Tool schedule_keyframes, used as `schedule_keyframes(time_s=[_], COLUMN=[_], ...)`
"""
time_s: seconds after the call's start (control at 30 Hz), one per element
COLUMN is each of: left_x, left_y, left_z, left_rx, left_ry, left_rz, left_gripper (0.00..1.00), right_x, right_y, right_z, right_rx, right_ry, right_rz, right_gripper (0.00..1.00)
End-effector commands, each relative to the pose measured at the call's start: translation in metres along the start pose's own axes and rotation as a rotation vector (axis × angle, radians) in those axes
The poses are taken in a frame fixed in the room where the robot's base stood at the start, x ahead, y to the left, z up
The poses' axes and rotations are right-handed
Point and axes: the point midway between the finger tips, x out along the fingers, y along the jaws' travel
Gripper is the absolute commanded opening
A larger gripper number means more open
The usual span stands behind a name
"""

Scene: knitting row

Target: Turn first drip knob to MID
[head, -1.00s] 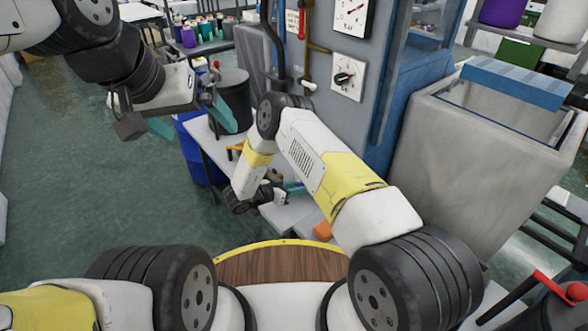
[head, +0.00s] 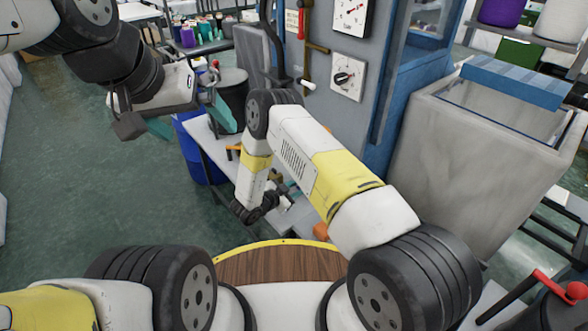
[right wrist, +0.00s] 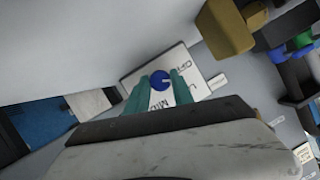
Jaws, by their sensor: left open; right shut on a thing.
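The drip knob (right wrist: 158,80) is a small blue round knob on a white label plate (right wrist: 136,74) in the right wrist view. My right gripper (right wrist: 161,77) is shut on the knob, a teal finger on each side. In the head view my right arm reaches down to the low shelf and hides the knob. My left gripper (head: 190,119) is open and empty, raised at the upper left.
A grey-blue machine cabinet (head: 310,95) with a black dial (head: 344,77) stands beyond my right arm. A large grey bin (head: 470,165) stands at right. A blue barrel (head: 195,155) and a dark bucket (head: 233,95) stand behind the shelf. Open green floor (head: 70,190) lies at left.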

Motion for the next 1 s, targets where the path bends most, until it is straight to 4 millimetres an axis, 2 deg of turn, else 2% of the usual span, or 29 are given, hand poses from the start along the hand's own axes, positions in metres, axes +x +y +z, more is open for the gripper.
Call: schedule_keyframes(time_s=[0.3, 0.77, 0.8, 0.9, 1.0], left_x=[0.0000, 0.0000, 0.0000, 0.0000, 0.0000], left_y=[0.0000, 0.0000, 0.0000, 0.0000, 0.0000], left_z=[0.0000, 0.0000, 0.0000, 0.0000, 0.0000], left_rx=[0.000, 0.000, 0.000, 0.000, 0.000], left_ry=[0.000, 0.000, 0.000, 0.000, 0.000], left_rz=[0.000, 0.000, 0.000, 0.000, 0.000], left_gripper=[1.00, 1.00, 1.00, 1.00, 1.00], right_x=[-0.0009, -0.0010, -0.0010, -0.0009, -0.0006], right_y=[0.0000, 0.0000, -0.0001, 0.0001, 0.0003], right_z=[0.0013, 0.0015, 0.0015, 0.0013, 0.0010], right_rx=[0.104, 0.120, 0.120, 0.120, 0.120], right_ry=[0.001, 0.002, 0.001, 0.002, 0.003], right_rz=[-0.046, -0.052, -0.052, -0.052, -0.051], right_gripper=[0.00, 0.00, 0.30, 0.50, 0.50])
